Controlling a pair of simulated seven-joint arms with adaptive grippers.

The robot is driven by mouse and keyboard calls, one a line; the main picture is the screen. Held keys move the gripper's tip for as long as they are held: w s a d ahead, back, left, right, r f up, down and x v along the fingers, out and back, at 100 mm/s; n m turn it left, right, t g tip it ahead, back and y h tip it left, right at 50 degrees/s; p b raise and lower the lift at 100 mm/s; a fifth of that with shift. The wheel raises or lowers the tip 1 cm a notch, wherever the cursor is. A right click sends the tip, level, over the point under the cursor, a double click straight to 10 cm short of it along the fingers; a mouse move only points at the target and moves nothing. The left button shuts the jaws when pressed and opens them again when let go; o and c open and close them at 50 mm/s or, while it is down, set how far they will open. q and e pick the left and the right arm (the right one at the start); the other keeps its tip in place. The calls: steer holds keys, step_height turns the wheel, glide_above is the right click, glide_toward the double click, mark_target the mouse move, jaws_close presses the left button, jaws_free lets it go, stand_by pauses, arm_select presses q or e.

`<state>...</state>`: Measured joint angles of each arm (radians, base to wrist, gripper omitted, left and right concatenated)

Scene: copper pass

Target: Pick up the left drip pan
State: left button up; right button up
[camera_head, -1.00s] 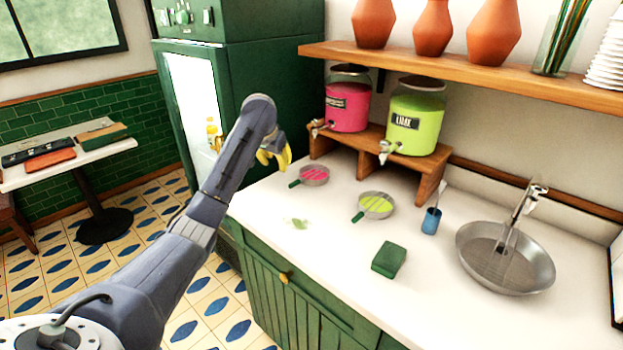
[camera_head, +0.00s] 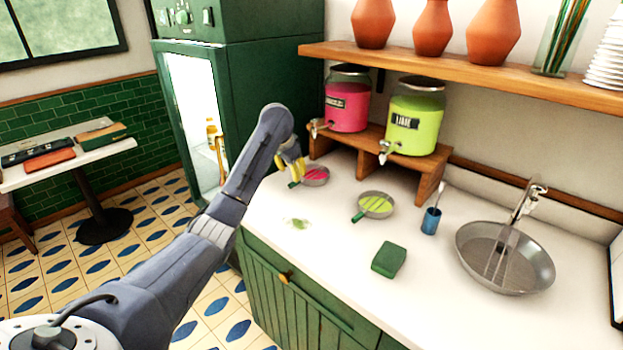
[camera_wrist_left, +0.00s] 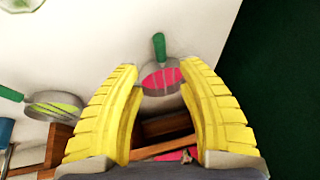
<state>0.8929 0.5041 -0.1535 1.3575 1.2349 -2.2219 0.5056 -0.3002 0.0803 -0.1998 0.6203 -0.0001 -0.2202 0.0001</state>
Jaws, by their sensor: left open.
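The left drip pan (camera_head: 317,176) is a small round metal pan with pink liquid and a green handle, lying on the white counter under the pink dispenser. My left gripper (camera_head: 291,169), with yellow fingers, is at its left side near the handle. In the left wrist view the pan (camera_wrist_left: 161,77) shows ahead, between and beyond the open fingertips (camera_wrist_left: 157,82), with its green handle pointing away. Nothing is held; whether a finger touches the pan cannot be told. My right gripper is in neither view.
A second pan (camera_head: 376,205) with green liquid lies to the right. The wooden dispenser stand (camera_head: 428,184) is close behind. A green sponge (camera_head: 389,260), a blue cup (camera_head: 431,221) and a sink (camera_head: 470,258) are further right. A green spill (camera_head: 298,223) marks the counter.

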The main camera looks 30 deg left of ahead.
arm_select(q)
steer(key=shift+x, duration=4.2)
steer(key=shift+a, duration=0.1)
jaws_close()
